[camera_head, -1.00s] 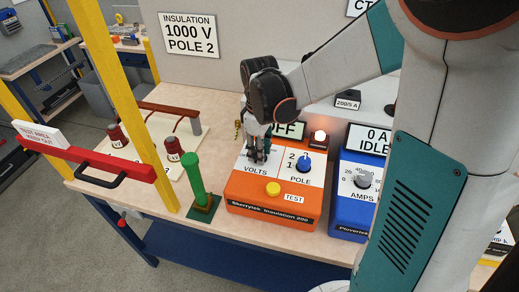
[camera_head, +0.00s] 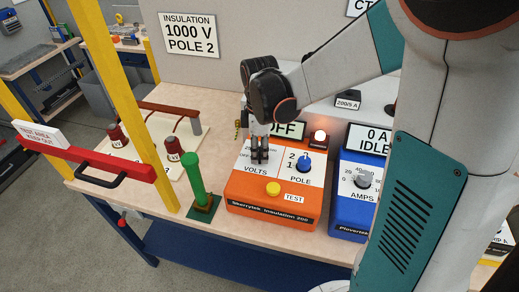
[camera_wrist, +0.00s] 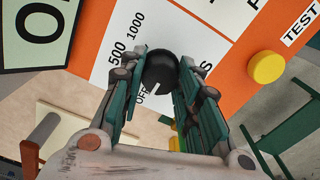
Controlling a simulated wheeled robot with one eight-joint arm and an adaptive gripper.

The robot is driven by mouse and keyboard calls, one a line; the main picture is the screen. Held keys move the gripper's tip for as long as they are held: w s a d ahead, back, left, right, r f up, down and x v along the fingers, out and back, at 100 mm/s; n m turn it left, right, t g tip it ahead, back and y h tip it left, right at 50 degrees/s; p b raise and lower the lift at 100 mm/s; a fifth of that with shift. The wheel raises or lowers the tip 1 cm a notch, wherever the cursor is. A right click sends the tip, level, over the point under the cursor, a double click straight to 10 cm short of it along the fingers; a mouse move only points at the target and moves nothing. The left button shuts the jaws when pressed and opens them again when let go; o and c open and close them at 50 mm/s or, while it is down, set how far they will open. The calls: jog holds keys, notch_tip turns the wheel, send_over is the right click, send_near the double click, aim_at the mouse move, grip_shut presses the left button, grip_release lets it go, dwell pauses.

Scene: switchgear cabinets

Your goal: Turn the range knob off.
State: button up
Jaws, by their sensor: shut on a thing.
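The orange insulation tester (camera_head: 272,208) stands on the bench. Its black range knob (camera_wrist: 160,72), marked VOLTS, shows in the wrist view between my fingers. The knob's white pointer line points down-left, toward the OFF mark (camera_wrist: 141,99); the 500 and 1000 marks lie further up. My gripper (camera_wrist: 161,62) is shut on the knob, one finger on each side. In the head view my gripper (camera_head: 259,158) covers the knob from above. The tester's display (camera_head: 287,130) reads OFF.
Beside the range knob are a blue POLE knob (camera_head: 304,163) and a yellow TEST button (camera_head: 273,189). A lit lamp (camera_head: 319,137) stands behind. A blue AMPS unit (camera_head: 350,212) is close on the right, a green post (camera_head: 193,180) on the left.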

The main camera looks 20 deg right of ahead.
aim_at(260, 152)
jog(key=o, duration=1.1)
notch_tip(260, 152, up, 12)
jog(key=shift+s, duration=0.1)
